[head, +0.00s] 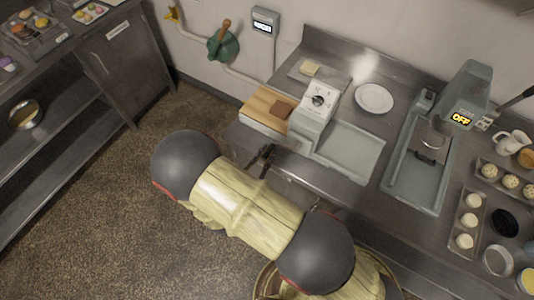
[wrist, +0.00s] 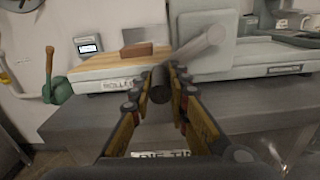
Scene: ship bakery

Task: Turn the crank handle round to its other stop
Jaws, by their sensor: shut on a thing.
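My gripper (head: 262,160) is at the front edge of the counter, before the grey roller machine (head: 313,130). In the wrist view my gripper (wrist: 160,84) has its fingers closed around a dark round grip of the crank handle (wrist: 159,88). A pale grey bar (wrist: 200,45) slants from behind the fingers up and right towards the machine, which also shows in the wrist view (wrist: 228,58). The joint between bar and grip is hidden by the fingers. In the head view the crank handle is too small and covered to make out.
A wooden board with a brown block (head: 281,110) lies left of the machine. A teal wall fitting with a wooden handle (head: 223,40) is on the wall. A white plate (head: 374,98) and a grey press reading OFF (head: 436,135) stand right. The floor at left is clear.

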